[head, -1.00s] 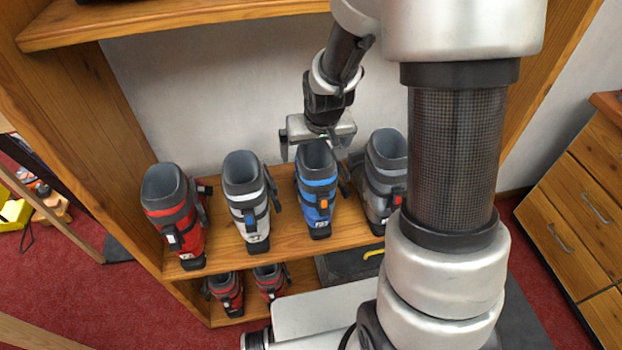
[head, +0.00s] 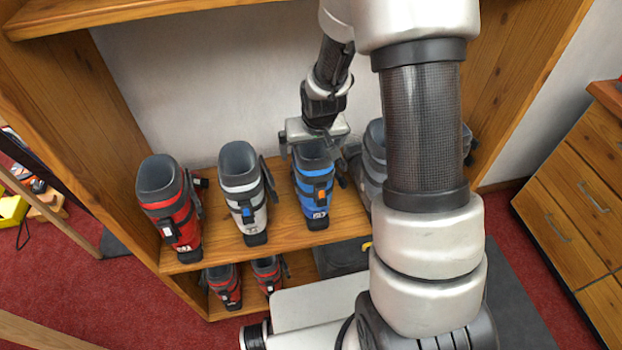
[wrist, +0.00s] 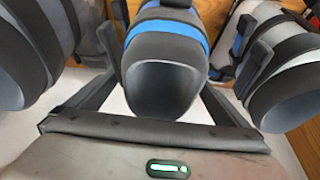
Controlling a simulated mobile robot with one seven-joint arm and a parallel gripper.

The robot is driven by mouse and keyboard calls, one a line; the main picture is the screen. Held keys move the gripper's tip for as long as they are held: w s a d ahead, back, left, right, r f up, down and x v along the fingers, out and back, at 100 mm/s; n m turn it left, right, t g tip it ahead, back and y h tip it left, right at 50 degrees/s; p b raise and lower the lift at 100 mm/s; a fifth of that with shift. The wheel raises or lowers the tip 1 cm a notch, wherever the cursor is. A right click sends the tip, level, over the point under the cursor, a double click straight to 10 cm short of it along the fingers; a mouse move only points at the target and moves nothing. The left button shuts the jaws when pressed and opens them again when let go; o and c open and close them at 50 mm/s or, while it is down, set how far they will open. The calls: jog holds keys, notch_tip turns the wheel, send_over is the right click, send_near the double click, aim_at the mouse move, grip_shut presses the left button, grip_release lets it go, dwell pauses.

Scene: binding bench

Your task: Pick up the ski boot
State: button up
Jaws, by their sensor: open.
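Several ski boots stand upright in a row on the wooden shelf. My gripper (head: 316,153) is open at the top of this boot. In the wrist view, the boot's cuff (wrist: 165,85) lies between the two spread fingers of my gripper (wrist: 170,72). Whether either finger touches the cuff I cannot tell. To the left stand a white-grey boot (head: 244,205) and a red boot (head: 172,215). A grey boot (head: 374,165) at right is partly hidden by my arm.
The wooden shelf (head: 278,228) has little room between boots. Neighbouring boots flank the gripper in the wrist view. Smaller red boots (head: 225,287) and a dark box (head: 340,258) sit on the lower shelf. An upper shelf (head: 150,15) overhangs. A drawer cabinet (head: 575,185) stands right.

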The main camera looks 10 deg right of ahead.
jog(key=shift+f+b, duration=0.25)
jog(key=shift+b, duration=0.05)
dwell(0.5)
jog(key=c, duration=2.2)
jog(key=shift+w+r, duration=0.1)
